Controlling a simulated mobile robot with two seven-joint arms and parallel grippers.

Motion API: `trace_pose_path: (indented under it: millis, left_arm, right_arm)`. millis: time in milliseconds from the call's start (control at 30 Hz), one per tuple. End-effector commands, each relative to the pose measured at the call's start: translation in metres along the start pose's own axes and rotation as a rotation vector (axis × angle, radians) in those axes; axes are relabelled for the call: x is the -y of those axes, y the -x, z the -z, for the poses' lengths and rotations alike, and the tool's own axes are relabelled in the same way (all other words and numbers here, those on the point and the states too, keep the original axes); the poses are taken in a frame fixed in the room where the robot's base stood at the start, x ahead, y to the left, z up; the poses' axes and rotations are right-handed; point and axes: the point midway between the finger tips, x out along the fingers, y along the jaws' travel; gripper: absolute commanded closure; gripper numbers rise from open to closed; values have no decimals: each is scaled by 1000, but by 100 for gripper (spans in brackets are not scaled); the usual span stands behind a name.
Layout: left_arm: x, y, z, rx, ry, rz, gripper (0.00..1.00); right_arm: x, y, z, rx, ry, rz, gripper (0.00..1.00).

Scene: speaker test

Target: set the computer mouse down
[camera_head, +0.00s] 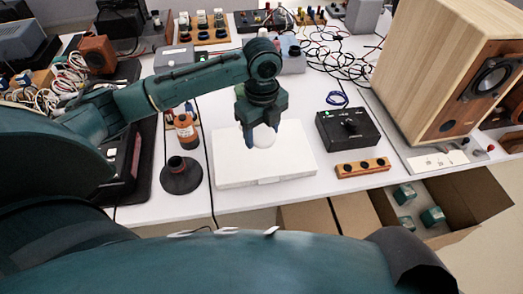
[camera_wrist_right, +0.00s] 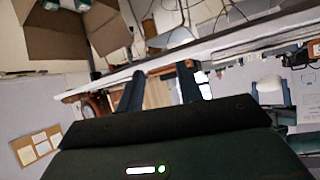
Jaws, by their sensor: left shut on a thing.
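The white computer mouse (camera_head: 263,138) is in my left gripper (camera_head: 261,126), which is shut on it and points down. The fingers cover its upper part. Mouse and gripper are over the back part of a flat white slab (camera_head: 275,170) on the white table. I cannot tell whether the mouse touches the slab. My right gripper (camera_wrist_right: 158,84) shows in the right wrist view with its two dark fingers apart and nothing seen between them; the mouse is not visible there.
A black box with a knob (camera_head: 348,129) and a wooden strip (camera_head: 363,167) lie right of the slab. A dark round stand (camera_head: 181,178) and an orange-brown bottle (camera_head: 186,131) are left. A large wooden speaker (camera_head: 440,70) stands right. An open carton (camera_head: 455,205) is below the table edge.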

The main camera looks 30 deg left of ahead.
Motion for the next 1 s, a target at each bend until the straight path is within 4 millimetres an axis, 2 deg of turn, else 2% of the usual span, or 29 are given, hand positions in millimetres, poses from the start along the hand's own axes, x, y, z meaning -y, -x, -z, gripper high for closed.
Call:
trace_pose_path:
  millis: [100, 200, 367, 533, 767, 1000]
  left_arm:
    - [8, 8, -9, 3, -221, 5, 67]
    - [12, 14, -12, 1, -359, 5, 67]
    - [14, 14, -15, -2, -467, 4, 67]
    - [14, -14, -15, -4, -483, 3, 67]
    - [14, -39, -15, -2, -482, 3, 67]
    - [15, -76, -15, -1, -482, 5, 67]
  right_arm:
    - [1, -2, -2, -9, 4, 6, 64]
    - [2, -2, 1, -17, 6, 10, 64]
    - [3, -2, 1, -20, 9, 15, 64]
    - [3, -3, 0, -20, 8, 16, 64]
    - [3, -3, -1, -20, 5, 16, 64]
    - [2, -5, -2, -22, -3, 11, 64]
